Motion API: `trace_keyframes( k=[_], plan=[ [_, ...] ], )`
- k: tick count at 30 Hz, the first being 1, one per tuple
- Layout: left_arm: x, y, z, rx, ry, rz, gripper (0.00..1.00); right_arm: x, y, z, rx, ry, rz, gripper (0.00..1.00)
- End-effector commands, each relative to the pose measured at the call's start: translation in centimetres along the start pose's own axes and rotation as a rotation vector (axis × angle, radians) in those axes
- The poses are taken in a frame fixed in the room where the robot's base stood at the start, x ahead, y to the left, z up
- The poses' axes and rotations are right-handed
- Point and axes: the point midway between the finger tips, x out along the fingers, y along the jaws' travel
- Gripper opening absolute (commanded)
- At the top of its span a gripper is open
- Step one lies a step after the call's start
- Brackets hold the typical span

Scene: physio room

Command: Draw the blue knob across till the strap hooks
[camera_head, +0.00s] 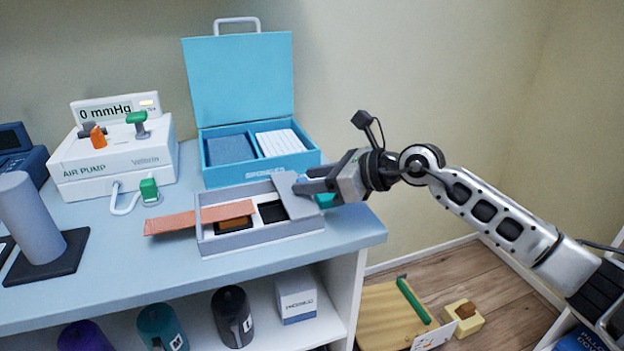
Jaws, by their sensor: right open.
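A grey open box (260,239) lies on the blue-grey counter. An orange-brown strap (175,223) sticks out over its left end and reaches inside toward a brown piece. A grey plate (291,200) lies across the box's right end. My right gripper (303,184) comes in from the right, with its fingers at the plate's upper right. It is open; I cannot tell whether it touches the plate. I cannot make out a blue knob; the gripper may hide it. A small green-teal part (326,201) shows just below the gripper. My left gripper is out of view.
An open blue case (258,177) stands right behind the box. A white air pump (118,161) and a grey cylinder on a dark base (46,262) stand to the left. Bottles (232,317) and a small white box (296,298) are on the shelf below. The counter ends (375,238) just right of the box.

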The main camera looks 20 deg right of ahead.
Motion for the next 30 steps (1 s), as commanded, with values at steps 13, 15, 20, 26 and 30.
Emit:
trace_keyframes(
  k=[13,15,20,26,30],
  plan=[
    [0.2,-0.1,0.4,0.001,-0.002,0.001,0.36,-2.9,0.1,-0.1,-0.003,0.001,-0.001,0.42],
    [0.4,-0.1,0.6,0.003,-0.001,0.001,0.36,-4.5,0.0,-0.2,-0.002,0.001,-0.002,0.42],
    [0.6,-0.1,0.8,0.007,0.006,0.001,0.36,-8.5,0.0,-0.4,-0.003,0.005,-0.002,0.42],
    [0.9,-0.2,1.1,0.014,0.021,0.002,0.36,-12.9,0.0,-0.5,-0.001,0.006,-0.003,0.42],
    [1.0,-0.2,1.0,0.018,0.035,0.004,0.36,-14.7,-0.1,-0.5,0.002,0.004,-0.002,0.42]
  ],
)
